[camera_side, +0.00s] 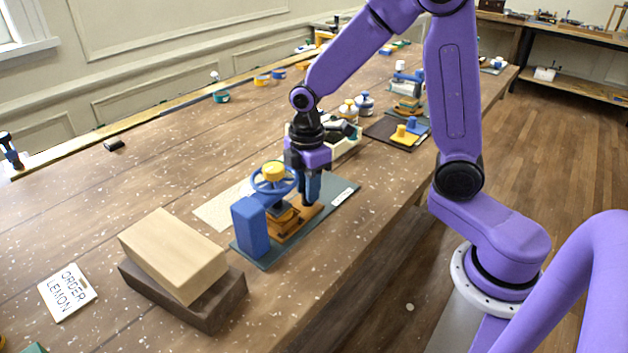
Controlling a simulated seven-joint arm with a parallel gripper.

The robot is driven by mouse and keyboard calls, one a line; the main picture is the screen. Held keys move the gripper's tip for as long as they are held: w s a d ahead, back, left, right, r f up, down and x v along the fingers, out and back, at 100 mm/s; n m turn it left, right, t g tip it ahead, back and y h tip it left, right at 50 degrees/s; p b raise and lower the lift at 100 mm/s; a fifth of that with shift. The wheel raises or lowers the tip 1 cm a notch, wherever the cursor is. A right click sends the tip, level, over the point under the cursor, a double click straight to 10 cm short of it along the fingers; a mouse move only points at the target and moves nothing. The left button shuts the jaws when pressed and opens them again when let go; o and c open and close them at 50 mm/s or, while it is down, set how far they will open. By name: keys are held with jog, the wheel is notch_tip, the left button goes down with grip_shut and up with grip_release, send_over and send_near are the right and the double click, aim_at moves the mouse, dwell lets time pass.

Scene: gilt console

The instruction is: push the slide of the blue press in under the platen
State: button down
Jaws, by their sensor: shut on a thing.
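The blue press (252,226) stands on a dark green base plate (338,202) near the table's front edge. It has a blue handwheel with a yellow hub (273,171) on top. Its wooden slide (312,209) lies low on the plate, partly beneath the press head and reaching out to the right. My gripper (311,200) points down at the slide's right part, just right of the handwheel. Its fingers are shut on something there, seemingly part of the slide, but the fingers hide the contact. The platen is mostly hidden under the wheel.
A pale wooden block (173,250) rests on a dark block (222,307) left of the press. A card reading "ORDER LEMON" (67,292) lies farther left. Behind my gripper are small bottles (365,103) and a dark tray with yellow and blue pieces (380,131).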

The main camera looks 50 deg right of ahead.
aim_at(304, 207)
jog(key=shift+a, duration=0.8)
jog(key=c, duration=0.9)
grip_release()
notch_tip(304, 207, up, 18)
jog(key=shift+f, duration=0.25)
